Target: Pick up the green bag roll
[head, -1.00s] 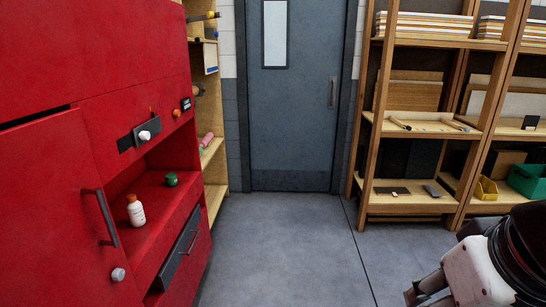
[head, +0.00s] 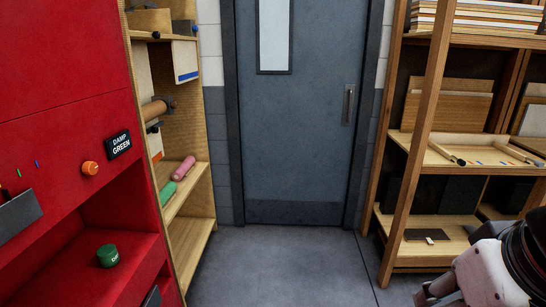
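A green roll (head: 167,194), which looks like the green bag roll, lies on the middle board of the wooden shelf unit (head: 203,190) left of the door. A pink roll (head: 184,168) lies just behind it on the same board. My gripper (head: 424,297) is at the bottom right, cut by the picture edge, far from the green roll. Whether its fingers are open or shut does not show.
A red cabinet (head: 60,90) fills the left, with a green-lidded jar (head: 108,255) in its recess and an orange knob (head: 90,168). A grey door (head: 300,130) stands ahead. A wooden rack (head: 425,100) stands right. The grey floor (head: 290,265) between is clear.

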